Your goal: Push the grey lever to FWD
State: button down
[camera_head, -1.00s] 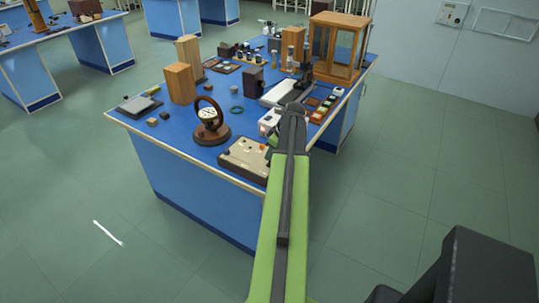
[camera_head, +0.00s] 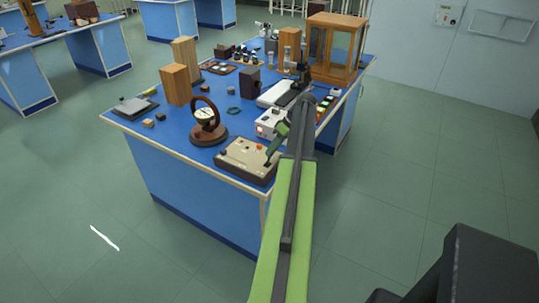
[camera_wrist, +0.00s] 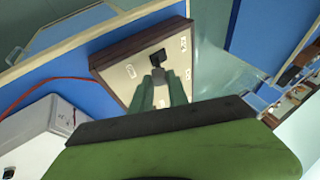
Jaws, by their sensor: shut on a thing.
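The control box (camera_head: 240,163) has a cream top and dark sides and sits at the near right corner of the blue bench. It also shows in the wrist view (camera_wrist: 128,72). My gripper (camera_head: 270,158) reaches down to the right part of its top. In the wrist view my green fingers (camera_wrist: 161,84) are closed together around the top of the grey lever (camera_wrist: 158,75), beside a black patch (camera_wrist: 157,58) on the panel. The fingers hide most of the lever. The panel's markings are too small to read.
A white instrument box (camera_head: 271,122) stands just behind the control box. A round dial on a wooden stand (camera_head: 208,132) is to its left. Wooden blocks (camera_head: 175,85) and a glass-sided wooden case (camera_head: 334,48) stand further back. Floor to the right is clear.

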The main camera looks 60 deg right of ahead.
jog(key=shift+d+f+y+b, duration=0.25)
jog(key=shift+d+y+b, duration=0.1)
jog(key=shift+y+b, duration=0.05)
jog(key=shift+r, duration=0.1)
jog(key=c, duration=1.3)
grip_release()
jog(key=p+v, duration=1.4)
jog(key=v, duration=0.3)
jog(key=shift+s+d, duration=0.2)
jog(key=shift+s, duration=0.05)
